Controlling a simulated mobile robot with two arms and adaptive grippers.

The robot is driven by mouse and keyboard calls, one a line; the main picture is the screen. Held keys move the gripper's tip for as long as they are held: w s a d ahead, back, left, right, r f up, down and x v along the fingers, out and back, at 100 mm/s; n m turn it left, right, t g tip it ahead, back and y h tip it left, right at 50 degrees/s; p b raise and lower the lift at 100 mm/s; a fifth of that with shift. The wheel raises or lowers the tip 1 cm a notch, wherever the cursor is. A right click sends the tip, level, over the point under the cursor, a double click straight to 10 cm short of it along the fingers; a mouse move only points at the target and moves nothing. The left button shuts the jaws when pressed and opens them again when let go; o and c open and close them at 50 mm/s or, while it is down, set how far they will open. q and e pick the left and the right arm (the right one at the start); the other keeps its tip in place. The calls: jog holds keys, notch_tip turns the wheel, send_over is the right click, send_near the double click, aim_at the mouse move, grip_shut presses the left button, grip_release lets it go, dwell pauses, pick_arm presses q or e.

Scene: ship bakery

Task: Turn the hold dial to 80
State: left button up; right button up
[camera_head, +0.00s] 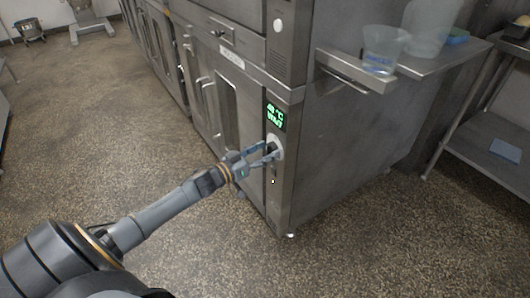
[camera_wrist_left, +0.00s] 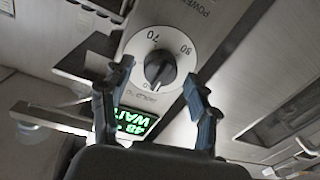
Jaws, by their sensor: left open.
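The hold dial (camera_wrist_left: 160,71) has a round pale face with a black knob in its middle. In the wrist view its scale shows 70 and 80 along the upper part; lower marks are too blurred to read surely. The knob's pointer seems to face the lower edge, away from 80. In the head view the dial (camera_head: 278,148) sits on the oven's front post, partly hidden by my left gripper (camera_head: 262,156). That gripper is open, its fingers (camera_wrist_left: 147,88) spread at either side of the dial, with nothing between them seen gripped. My right gripper is not in view.
A green-lit display (camera_head: 275,116) above the dial reads about 48 °C and WAIT; it also shows in the wrist view (camera_wrist_left: 137,122). The speckled floor in front is clear.

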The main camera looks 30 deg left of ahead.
pick_arm(q)
jog(key=c, duration=1.2)
